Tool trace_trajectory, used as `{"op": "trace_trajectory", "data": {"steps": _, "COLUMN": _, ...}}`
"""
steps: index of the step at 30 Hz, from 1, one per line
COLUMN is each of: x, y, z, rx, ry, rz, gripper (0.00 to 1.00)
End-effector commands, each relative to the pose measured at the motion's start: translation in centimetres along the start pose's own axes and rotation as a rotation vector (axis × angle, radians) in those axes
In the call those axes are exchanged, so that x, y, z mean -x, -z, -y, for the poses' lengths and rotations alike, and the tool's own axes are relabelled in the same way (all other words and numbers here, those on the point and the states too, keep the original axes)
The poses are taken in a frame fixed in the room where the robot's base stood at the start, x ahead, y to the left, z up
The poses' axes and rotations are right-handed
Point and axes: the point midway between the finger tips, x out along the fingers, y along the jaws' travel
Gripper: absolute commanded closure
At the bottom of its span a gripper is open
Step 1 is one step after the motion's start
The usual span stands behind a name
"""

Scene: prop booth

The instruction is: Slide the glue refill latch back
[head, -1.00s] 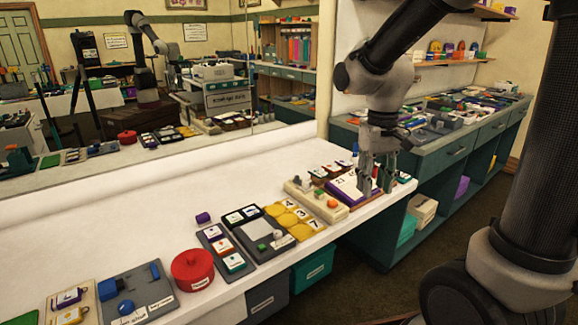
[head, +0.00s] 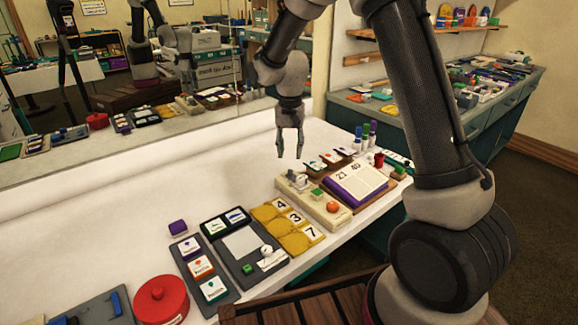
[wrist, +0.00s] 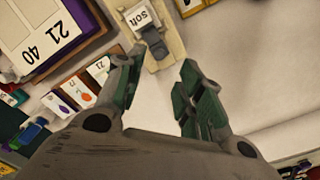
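No label that I can read in the current frames names a glue refill latch. A grey board (head: 86,307) with an upright blue piece (head: 116,303) is cut off at the bottom left of the head view; its labels are out of view. A cream board (head: 318,203) carries a grey piece (head: 297,180), a green block and an orange-red knob. The cream board also shows in the wrist view (wrist: 168,50), with a grey piece (wrist: 153,43) and a small printed label. My gripper (head: 290,154) is open and empty, pointing down above the white table behind the cream board.
A red lidded pot (head: 161,300) stands beside the grey board. Card trays, yellow number tiles (head: 284,228) and a purple-edged number book (head: 356,184) line the front edge.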

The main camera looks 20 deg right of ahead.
Motion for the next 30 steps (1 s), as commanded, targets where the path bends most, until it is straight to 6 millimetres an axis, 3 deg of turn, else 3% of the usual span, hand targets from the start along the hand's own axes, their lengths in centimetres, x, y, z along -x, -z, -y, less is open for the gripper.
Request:
{"op": "trace_trajectory", "data": {"steps": 12, "x": -6.4, "y": -0.1, "z": -0.1, "rx": 0.001, "ry": -0.003, "rz": 0.003, "gripper": 0.63}}
{"op": "trace_trajectory", "data": {"steps": 23, "x": -7.2, "y": -0.1, "z": -0.1, "rx": 0.001, "ry": -0.001, "rz": 0.001, "gripper": 0.63}}
{"op": "trace_trajectory", "data": {"steps": 30, "x": -7.2, "y": -0.1, "z": -0.1, "rx": 0.001, "ry": -0.001, "rz": 0.001, "gripper": 1.00}}
